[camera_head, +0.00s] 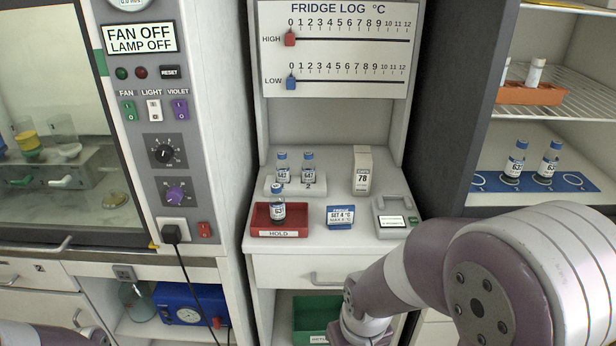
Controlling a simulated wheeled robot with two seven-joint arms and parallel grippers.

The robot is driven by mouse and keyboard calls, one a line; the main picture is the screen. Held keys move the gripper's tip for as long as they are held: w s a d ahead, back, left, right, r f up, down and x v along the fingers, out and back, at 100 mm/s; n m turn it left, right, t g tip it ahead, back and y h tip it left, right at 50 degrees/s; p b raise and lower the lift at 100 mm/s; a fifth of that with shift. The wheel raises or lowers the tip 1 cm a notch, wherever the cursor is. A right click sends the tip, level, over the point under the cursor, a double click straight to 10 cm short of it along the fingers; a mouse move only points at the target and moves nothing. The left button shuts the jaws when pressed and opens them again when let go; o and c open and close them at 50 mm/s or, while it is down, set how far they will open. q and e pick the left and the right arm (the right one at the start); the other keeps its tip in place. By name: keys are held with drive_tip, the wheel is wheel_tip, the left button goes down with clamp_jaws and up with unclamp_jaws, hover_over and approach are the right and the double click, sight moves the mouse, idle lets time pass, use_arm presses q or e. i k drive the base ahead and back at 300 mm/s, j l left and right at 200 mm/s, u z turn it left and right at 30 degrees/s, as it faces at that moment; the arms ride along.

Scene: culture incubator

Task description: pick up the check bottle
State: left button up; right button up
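No bottle carries a readable "check" label, so I cannot tell which is the check bottle. One blue-capped bottle (278,205) stands upright in the red HOLD tray (300,232). Two similar bottles, one on the left (283,168) and one on the right (308,168), stand in a white holder (295,190) behind it. Two more, one on the left (515,160) and one on the right (549,160), stand on a blue mat (480,182) in the open cabinet at right. My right arm reaches in from the right, below the counter; its gripper is out of view. My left gripper is out of view too.
A white box marked 78 (362,171), a blue SET 4 °C sign (340,216) and a grey device (391,217) share the counter. An orange rack (530,93) with small white-capped vials is on the upper shelf. A green bin (312,316) sits below.

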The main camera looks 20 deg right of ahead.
sight(282, 167)
drive_tip(key=i+l+u, duration=0.25)
drive_tip(key=i, duration=0.3)
drive_tip(key=i+l+u, duration=0.25)
drive_tip(key=i, duration=0.3)
drive_tip(key=j, duration=0.1)
